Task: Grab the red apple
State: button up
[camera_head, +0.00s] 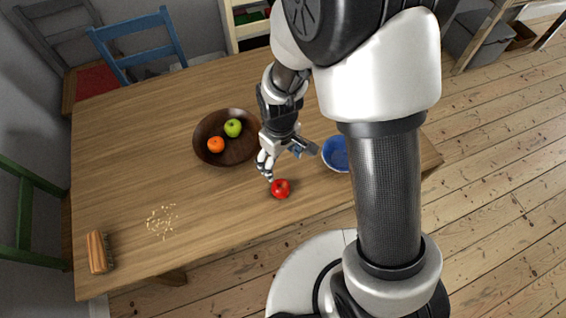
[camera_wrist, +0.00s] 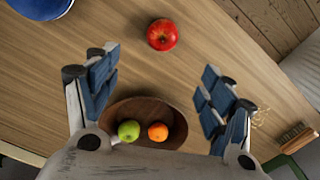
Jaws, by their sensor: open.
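The red apple (camera_head: 281,188) sits on the wooden table near its front edge in the head view. In the wrist view the apple (camera_wrist: 162,35) is at the top middle, beyond the fingertips and apart from them. My gripper (camera_head: 283,160) is above the table, just behind the apple in the head view. In the wrist view my gripper (camera_wrist: 155,72) has its blue-padded fingers spread wide, with nothing between the tips. The apple is in full view in both pictures.
A dark wooden bowl (camera_head: 211,127) holds a green apple (camera_head: 233,127) and an orange (camera_head: 215,144). A blue bowl (camera_head: 334,154) stands right of the red apple, partly hidden by my arm. Crumbs (camera_head: 162,220) and a brush (camera_head: 98,252) lie on the left. Bare tabletop (camera_head: 200,230) surrounds the apple.

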aim_at(281, 185)
notch_tip(281, 185, down, 12)
jog(key=b, duration=0.3)
jog(key=shift+r+b, duration=0.15)
jog(key=shift+b, duration=0.2)
jog(key=shift+s+f+b, duration=0.15)
jog(key=shift+f+b, duration=0.45)
jog(key=shift+f, duration=0.75)
jog(key=shift+s+f+b, duration=0.15)
jog(key=shift+f+b, duration=0.45)
jog(key=shift+f, duration=0.7)
jog(key=c, duration=1.2)
jog(key=shift+r, duration=0.15)
